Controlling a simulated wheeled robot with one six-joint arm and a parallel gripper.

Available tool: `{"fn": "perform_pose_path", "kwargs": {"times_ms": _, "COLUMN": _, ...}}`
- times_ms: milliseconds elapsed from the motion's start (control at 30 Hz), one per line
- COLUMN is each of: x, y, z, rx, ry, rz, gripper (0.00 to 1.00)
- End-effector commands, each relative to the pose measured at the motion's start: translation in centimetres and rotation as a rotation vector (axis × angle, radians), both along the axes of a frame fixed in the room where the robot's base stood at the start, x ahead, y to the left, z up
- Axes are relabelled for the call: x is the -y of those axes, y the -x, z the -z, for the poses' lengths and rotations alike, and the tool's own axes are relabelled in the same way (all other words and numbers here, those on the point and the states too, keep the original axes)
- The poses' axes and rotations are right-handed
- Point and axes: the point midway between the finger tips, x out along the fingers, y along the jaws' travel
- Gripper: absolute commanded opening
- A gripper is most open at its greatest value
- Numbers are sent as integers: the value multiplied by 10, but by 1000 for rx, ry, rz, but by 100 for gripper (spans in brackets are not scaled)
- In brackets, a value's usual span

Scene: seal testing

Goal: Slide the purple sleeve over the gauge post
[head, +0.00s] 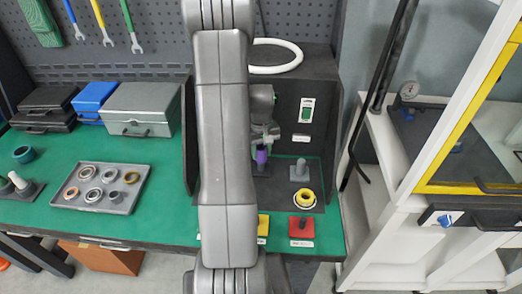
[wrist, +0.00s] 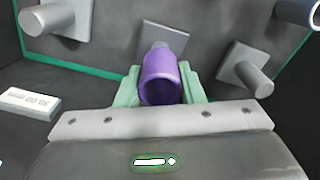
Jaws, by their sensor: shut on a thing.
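My gripper (head: 264,138) is shut on the purple sleeve (head: 262,155), partly hidden behind my arm in the head view. In the wrist view the pale green fingers (wrist: 160,88) clasp the sleeve (wrist: 163,78) on both sides, with its open end facing the camera. A grey post (wrist: 160,47) shows just beyond the sleeve's far end. I cannot tell whether the sleeve is around this post or short of it. Another grey post (head: 300,168) stands bare on a square base to the right. In the wrist view, grey posts stand at left (wrist: 55,18) and right (wrist: 248,74).
A yellow ring (head: 305,197) sits over a pale ring at the bay's front right. A red block (head: 301,228) lies before it. Dark panels (head: 318,95) enclose the bay's back and side. A grey tray (head: 75,201) with several rings is at left.

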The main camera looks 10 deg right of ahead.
Motion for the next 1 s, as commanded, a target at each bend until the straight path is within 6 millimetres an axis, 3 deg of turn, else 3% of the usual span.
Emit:
{"fn": "perform_pose_path", "kwargs": {"times_ms": 400, "x": 0, "y": 0, "z": 16, "rx": 0, "ry": 0, "rz": 0, "gripper": 6}}
{"fn": "perform_pose_path", "kwargs": {"times_ms": 1000, "x": 0, "y": 0, "z": 22, "rx": 0, "ry": 0, "rz": 0, "gripper": 6}}
